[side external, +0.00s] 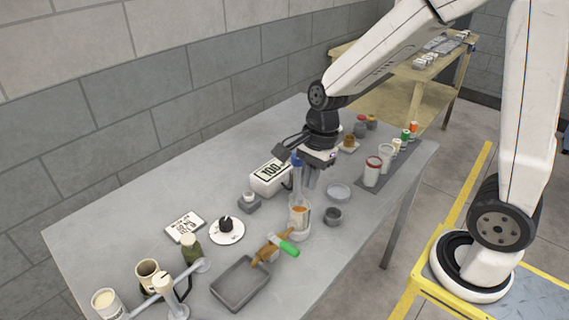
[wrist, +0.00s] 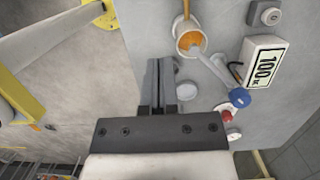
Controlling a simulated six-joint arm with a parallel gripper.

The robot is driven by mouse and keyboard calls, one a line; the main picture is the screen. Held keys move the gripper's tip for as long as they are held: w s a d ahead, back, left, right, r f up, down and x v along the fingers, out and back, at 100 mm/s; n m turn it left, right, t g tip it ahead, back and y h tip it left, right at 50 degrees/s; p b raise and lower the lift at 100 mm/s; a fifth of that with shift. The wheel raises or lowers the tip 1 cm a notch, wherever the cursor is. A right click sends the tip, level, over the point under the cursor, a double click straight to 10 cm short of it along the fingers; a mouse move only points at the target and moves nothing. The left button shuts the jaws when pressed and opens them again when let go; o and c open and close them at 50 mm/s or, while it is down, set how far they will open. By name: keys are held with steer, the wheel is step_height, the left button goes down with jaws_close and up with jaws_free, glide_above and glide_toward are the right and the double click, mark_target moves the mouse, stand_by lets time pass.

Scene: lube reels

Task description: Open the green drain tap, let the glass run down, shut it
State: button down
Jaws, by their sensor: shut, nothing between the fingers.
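The green tap handle (side external: 285,244) sticks out from a brass tap body (side external: 268,249) at the front of the table, with a grey tray (side external: 240,284) below and in front of it. The glass (side external: 299,217), with orange liquid in it, stands just behind the tap. The glass also shows in the wrist view (wrist: 190,40), with a pale tube leaning into it. My gripper (side external: 309,184) is above the table behind the glass, apart from the tap handle. Its fingers (wrist: 160,64) are together and empty. The green handle is not visible in the wrist view.
A white box reading 100 (side external: 271,176) stands left of my gripper, close to a blue-capped piece (wrist: 239,97). A shallow dish (side external: 339,191) and a grey cup (side external: 333,215) lie to the right.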

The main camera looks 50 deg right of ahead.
steer(key=shift+f, duration=0.1)
glide_toward(282, 244)
steer(key=shift+s+d+f, duration=0.5)
steer(key=shift+d+f, duration=1.6)
steer(key=shift+f, duration=0.4)
steer(key=shift+a+f, duration=0.6)
steer(key=shift+a, duration=0.25)
steer(key=shift+a+f, duration=0.6)
steer(key=shift+a, duration=0.2)
